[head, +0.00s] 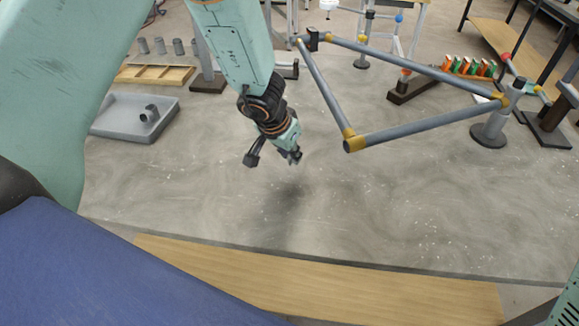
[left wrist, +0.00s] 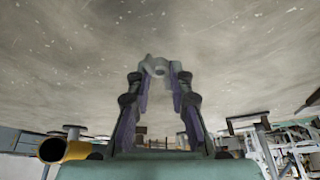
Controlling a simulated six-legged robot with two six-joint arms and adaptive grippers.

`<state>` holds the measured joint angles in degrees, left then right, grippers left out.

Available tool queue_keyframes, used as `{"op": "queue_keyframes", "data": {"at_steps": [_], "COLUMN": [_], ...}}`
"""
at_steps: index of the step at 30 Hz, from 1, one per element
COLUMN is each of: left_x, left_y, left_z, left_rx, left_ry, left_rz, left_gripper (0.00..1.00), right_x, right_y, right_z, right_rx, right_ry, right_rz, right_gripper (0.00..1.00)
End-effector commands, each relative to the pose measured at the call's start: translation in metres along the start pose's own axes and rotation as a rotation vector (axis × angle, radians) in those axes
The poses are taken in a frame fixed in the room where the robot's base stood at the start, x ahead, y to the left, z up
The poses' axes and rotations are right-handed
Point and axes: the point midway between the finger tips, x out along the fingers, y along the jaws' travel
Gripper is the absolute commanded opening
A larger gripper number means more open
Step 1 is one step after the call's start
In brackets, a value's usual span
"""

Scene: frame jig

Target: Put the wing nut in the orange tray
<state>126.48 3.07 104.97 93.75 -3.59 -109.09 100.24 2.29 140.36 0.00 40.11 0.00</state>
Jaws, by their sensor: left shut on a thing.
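My left gripper (head: 291,157) hangs above the grey table, left of the tube frame, with a shadow on the table below it. In the left wrist view the left gripper (left wrist: 157,78) is shut on a small grey piece with rounded lobes, which looks like the wing nut (left wrist: 155,66). The wing nut is too small to make out in the head view. I see no orange tray in either view. My right gripper is out of view.
A triangular frame of grey tubes (head: 425,128) with yellow joints stands right of the gripper. A grey tray (head: 108,128) holding a grey fitting and a wooden tray (head: 178,76) lie at left. A rack of orange and green pieces (head: 468,67) stands at back right. The front table area is clear.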

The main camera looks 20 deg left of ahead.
Motion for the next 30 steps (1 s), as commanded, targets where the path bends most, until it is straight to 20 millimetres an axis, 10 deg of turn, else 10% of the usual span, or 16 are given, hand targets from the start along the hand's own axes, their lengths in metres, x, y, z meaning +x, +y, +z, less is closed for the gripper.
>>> {"op": "queue_keyframes", "data": {"at_steps": [26,27,30], "left_x": [0.037,0.036,0.036], "left_y": [0.0,0.0,0.0], "left_z": [0.015,0.015,0.015], "left_rx": [-0.001,-0.001,-0.001], "left_ry": [-0.001,-0.001,-0.001], "left_rz": [0.0,0.0,0.0], "left_gripper": [0.0,0.23,0.31], "right_x": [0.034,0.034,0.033], "right_y": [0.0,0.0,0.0], "right_z": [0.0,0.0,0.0], "right_rx": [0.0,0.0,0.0], "right_ry": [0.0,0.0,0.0], "right_rz": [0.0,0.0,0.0], "right_gripper": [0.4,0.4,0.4]}}
